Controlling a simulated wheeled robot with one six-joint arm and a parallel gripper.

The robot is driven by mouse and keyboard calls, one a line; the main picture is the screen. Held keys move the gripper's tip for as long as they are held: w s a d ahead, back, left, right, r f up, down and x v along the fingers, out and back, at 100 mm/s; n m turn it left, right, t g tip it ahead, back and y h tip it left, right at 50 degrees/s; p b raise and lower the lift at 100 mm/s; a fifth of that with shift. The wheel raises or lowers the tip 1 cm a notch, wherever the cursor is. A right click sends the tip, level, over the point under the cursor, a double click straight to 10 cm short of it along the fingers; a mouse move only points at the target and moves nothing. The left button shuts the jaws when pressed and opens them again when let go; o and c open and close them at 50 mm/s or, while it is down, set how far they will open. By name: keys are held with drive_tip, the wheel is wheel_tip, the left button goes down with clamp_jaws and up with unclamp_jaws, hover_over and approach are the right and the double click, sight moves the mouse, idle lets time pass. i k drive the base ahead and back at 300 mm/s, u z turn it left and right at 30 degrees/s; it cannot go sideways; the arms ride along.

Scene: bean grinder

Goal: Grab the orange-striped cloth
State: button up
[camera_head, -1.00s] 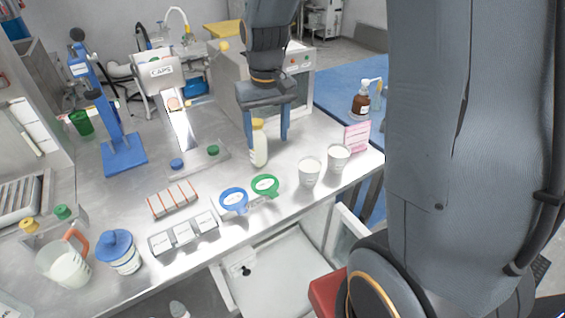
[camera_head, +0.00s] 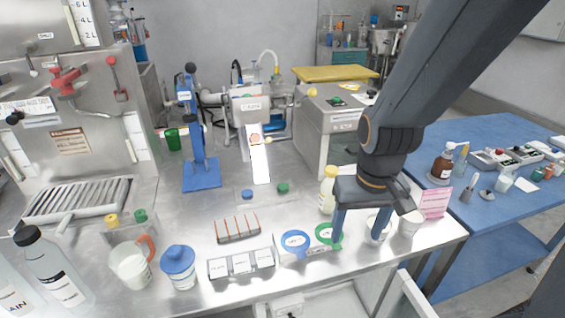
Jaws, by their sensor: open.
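The orange-striped cloth (camera_head: 237,230) lies on the steel bench, left of centre. It looks like a small pale folded block with orange stripes. My gripper (camera_head: 361,230) points down, open, well to the right of the cloth. Its blue fingers are near a white cup (camera_head: 376,229) and the green ring-shaped item (camera_head: 325,233); I cannot tell whether they touch. Nothing is seen held between the fingers.
A labelled tray (camera_head: 241,264) lies just in front of the cloth, and a blue ring-shaped item (camera_head: 295,240) to its right. A blue stand (camera_head: 201,170) is behind it. A blue-lidded jar (camera_head: 179,267) and orange-handled jug (camera_head: 131,264) stand left. Bare bench lies behind the cloth.

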sight(232, 228)
drive_tip(key=z, duration=0.1)
drive_tip(key=k, duration=1.05)
drive_tip(key=u, duration=0.95)
drive_tip(key=i, duration=1.2)
drive_tip(key=z, duration=0.45)
